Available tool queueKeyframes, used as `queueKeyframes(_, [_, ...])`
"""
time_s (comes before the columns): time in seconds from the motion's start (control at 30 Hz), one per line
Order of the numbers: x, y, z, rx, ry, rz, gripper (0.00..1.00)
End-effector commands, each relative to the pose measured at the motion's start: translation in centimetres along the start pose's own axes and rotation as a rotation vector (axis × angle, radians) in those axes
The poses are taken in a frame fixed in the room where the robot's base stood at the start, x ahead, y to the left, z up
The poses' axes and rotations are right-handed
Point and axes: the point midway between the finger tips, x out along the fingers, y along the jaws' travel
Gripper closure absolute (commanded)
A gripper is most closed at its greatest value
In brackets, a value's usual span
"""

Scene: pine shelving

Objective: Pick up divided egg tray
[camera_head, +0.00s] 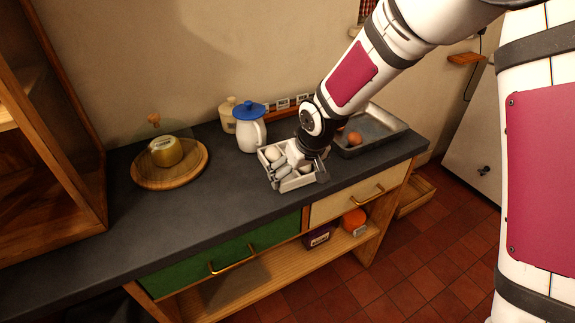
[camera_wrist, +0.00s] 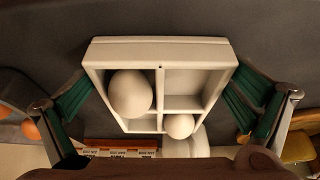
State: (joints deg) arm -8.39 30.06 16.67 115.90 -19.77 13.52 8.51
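The divided egg tray (camera_head: 301,184) is a white, box-like tray near the front edge of the dark counter, beside the white jug. In the wrist view the tray (camera_wrist: 160,53) fills the middle, its compartments facing the camera. A large white egg (camera_wrist: 130,93) lies in one compartment and a smaller one (camera_wrist: 179,126) in another; the upper right compartment is empty. My gripper (camera_wrist: 162,80) has its fingers spread, one on each side of the tray, with green pads close to its side walls. Contact is hard to judge. In the head view my gripper (camera_head: 307,160) hides part of the tray.
A metal tray (camera_head: 385,128) with a brown egg (camera_head: 354,138) stands close on the right. A white jug with a blue lid (camera_head: 250,132) and a cream pot (camera_head: 226,118) stand behind. A round board (camera_head: 145,180) with a glass dome is further left. The counter between is clear.

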Motion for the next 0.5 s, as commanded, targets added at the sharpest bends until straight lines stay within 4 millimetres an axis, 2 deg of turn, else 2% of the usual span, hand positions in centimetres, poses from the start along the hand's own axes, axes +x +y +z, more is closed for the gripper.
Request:
queueKeyframes(0.03, [-0.01,0.00,0.01,0.000,0.000,0.000,0.16])
queueKeyframes(0.17, [-0.02,0.00,0.01,0.000,0.000,0.000,0.45])
queueKeyframes(0.5, [-0.33,-0.02,-0.21,0.001,0.003,0.000,0.46])
